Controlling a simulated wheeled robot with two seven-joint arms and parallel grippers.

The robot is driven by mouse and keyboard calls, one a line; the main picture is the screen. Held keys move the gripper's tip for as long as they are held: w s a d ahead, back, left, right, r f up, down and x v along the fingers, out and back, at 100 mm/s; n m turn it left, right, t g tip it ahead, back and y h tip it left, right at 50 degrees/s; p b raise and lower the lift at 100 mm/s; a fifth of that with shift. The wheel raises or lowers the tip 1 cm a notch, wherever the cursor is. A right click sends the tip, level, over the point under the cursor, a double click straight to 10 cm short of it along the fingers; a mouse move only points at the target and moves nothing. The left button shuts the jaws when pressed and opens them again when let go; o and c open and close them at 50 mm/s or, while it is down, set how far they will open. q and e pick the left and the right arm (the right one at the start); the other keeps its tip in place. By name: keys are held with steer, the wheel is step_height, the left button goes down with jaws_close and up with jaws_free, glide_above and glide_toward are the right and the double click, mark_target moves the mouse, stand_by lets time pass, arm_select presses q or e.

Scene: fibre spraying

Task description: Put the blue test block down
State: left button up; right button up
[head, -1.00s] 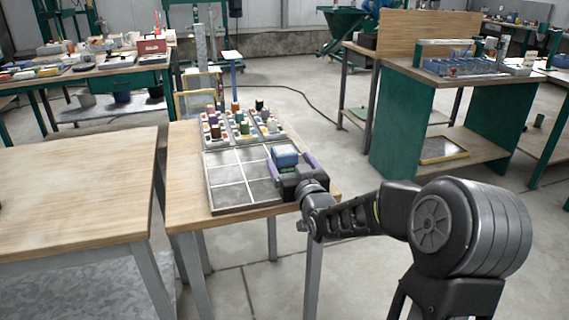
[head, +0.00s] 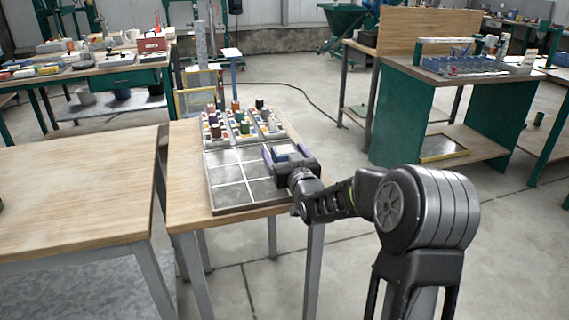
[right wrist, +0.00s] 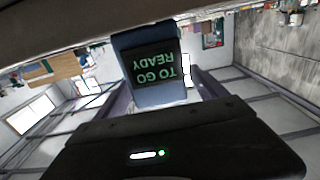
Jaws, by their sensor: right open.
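The blue test block (head: 282,151) is at the right back of the black gridded tray (head: 229,189), between the fingers of my right gripper (head: 283,156). The gripper body partly hides it in the head view. In the right wrist view the block (right wrist: 150,88) stands between the two purple-grey fingers, and its dark screen reads "READY TO GO" upside down. My right gripper is open around the block. The contact between block and tray is hidden. My left gripper is not in view.
Behind the gridded tray, racks (head: 247,138) hold several coloured bottles. A bare wooden table (head: 75,190) stands to the left across a narrow gap. The tray's other visible cells are empty. A green-sided workbench (head: 470,130) is farther off at right.

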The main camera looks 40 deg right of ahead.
jaws_close()
stand_by(0.9)
steer(key=shift+r, duration=0.15)
